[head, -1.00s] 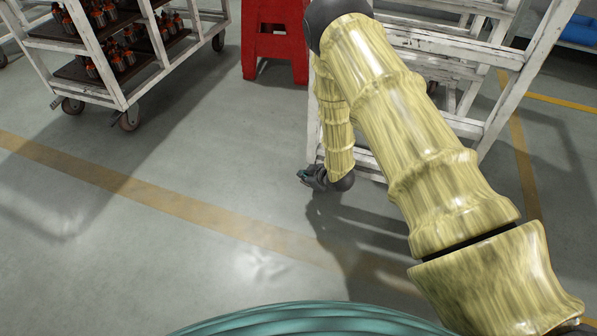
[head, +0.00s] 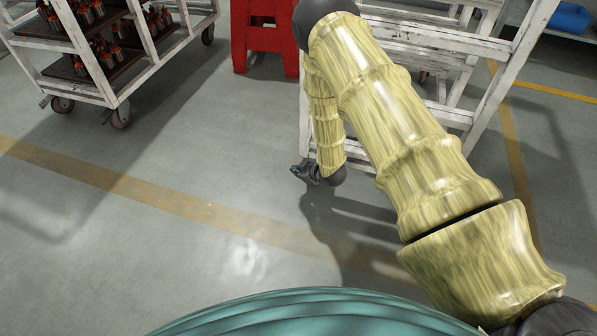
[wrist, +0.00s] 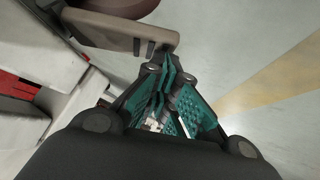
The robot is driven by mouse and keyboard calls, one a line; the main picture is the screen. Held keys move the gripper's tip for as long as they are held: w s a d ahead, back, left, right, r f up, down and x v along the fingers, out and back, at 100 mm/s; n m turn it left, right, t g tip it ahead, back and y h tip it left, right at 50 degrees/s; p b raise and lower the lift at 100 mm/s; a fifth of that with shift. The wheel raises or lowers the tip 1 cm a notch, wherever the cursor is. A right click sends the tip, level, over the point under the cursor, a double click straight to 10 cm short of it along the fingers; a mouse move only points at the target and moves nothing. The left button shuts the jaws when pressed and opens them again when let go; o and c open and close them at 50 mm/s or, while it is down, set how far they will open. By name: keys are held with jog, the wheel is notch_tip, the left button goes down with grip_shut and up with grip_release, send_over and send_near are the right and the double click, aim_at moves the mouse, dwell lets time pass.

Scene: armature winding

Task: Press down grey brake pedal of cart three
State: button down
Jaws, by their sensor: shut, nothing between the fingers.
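A white cart (head: 487,104) with worn slatted shelves stands behind my arm; which number it carries I cannot tell. My gripper (head: 301,170) is low near the floor by that cart's front left leg. In the wrist view, its teal fingers (wrist: 165,78) are together and empty. Just ahead of the fingertips is a grey-brown bracket (wrist: 118,29) beside a dark round wheel (wrist: 113,6), with a small dark tab at its end. The bracket looks like the brake pedal. The fingertips are at or very near the tab; contact is unclear. In the head view my gripper and forearm hide the pedal.
Another white cart (head: 128,84) with orange-and-black parts stands at the left on castors. A red stand (head: 265,38) is behind, between the carts. A blue object (head: 571,17) is at far right. The floor (head: 150,235) at left and front is clear, crossed by a yellow line.

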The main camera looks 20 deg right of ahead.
jog(key=a+r+p+v, duration=0.1)
jog(key=a+p+v, duration=0.1)
jog(key=p+v, duration=0.5)
jog(key=v, duration=0.5)
jog(key=shift+r+p, duration=0.3)
jog(key=shift+r, duration=0.3)
jog(key=s+f+m+g+h, duration=0.2)
jog(key=s+m+g, duration=0.25)
jog(key=s, duration=1.45)
jog(key=s+f+m+g+h, duration=0.15)
jog(key=s+m+g, duration=0.3)
jog(key=s, duration=1.55)
notch_tip(320, 180, up, 35)
jog(key=p, duration=3.4)
jog(key=shift+d+f+m+p, duration=0.15)
jog(key=shift+m+p, duration=0.15)
jog(key=shift+p, duration=0.1)
